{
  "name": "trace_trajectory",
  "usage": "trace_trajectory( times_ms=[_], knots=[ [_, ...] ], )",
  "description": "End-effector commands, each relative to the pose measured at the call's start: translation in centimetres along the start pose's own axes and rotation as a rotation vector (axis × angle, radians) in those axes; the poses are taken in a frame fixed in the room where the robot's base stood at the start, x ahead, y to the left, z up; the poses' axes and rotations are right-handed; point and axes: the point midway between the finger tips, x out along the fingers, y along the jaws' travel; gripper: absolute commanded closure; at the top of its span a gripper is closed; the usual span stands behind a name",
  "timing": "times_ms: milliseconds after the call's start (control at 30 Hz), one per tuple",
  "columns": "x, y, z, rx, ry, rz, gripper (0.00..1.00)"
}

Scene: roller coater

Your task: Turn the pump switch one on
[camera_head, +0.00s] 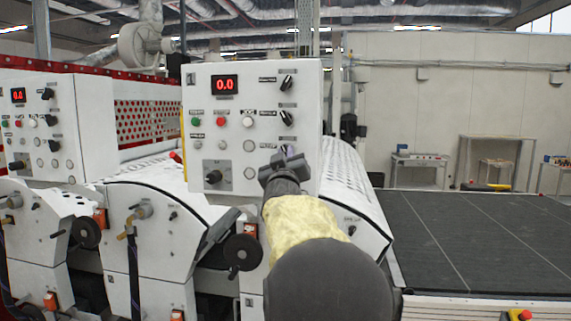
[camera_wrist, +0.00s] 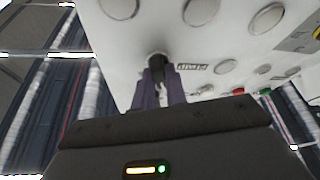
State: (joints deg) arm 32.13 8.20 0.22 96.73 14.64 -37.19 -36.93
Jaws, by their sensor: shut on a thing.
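The white control panel (camera_head: 200,140) of the nearer coater carries a red "0.0" display, buttons and black rotary switches. My gripper (camera_head: 287,158) is at the panel's lower right, below two other black switches, and hides the switch there in the head view. In the wrist view my gripper (camera_wrist: 161,88) has its two purple fingers closed around a dark rotary switch (camera_wrist: 157,63), next to a small label on the white face. The label is too blurred to read surely. The fingers cover much of the switch, so its turned position cannot be told.
An upper switch (camera_head: 287,82) and a middle switch (camera_head: 287,118) sit close above my gripper. Several buttons lie to the left. A second coater panel (camera_head: 35,125) stands at the far left. A dark conveyor bed (camera_head: 480,240) lies to the right.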

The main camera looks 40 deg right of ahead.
Motion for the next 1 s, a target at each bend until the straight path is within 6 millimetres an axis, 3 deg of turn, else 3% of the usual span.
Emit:
trace_trajectory(
  times_ms=[700, 1000],
  knots=[
    [0.04, -0.66, 0.07, 0.594, -0.005, 0.242, 1.0],
    [0.07, -0.62, 0.03, 0.766, -0.006, 0.315, 1.0]
  ],
)
